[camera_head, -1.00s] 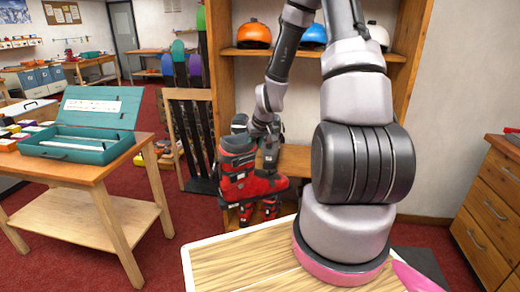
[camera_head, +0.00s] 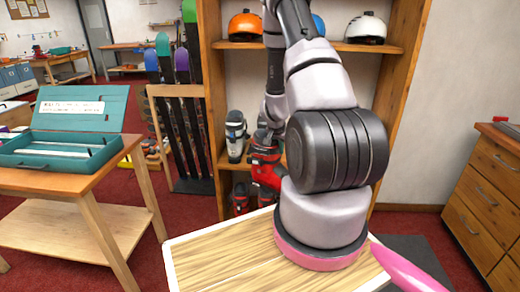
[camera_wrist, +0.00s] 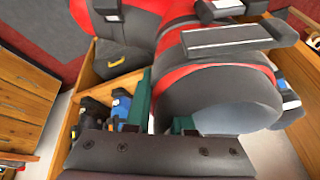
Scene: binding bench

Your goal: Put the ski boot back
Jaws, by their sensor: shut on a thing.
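The ski boot, red and black (camera_head: 265,168), hangs from my gripper (camera_head: 268,136) in front of the wooden rack, about level with its middle shelf board. My own arm covers part of it. In the wrist view the boot (camera_wrist: 222,85) fills the upper right, with its grey buckles and open cuff close to the camera. My gripper (camera_wrist: 163,115) is shut on the cuff's edge, with teal fingers showing. I cannot tell whether the boot is inside the rack or touching a shelf.
The rack (camera_head: 212,70) holds a grey-white boot (camera_head: 235,138) on its middle shelf, red boots (camera_head: 240,198) below and helmets (camera_head: 245,26) above. Skis (camera_head: 180,130) stand to the left. A table with a teal case (camera_head: 75,120) is at left, drawers (camera_head: 490,175) at right.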

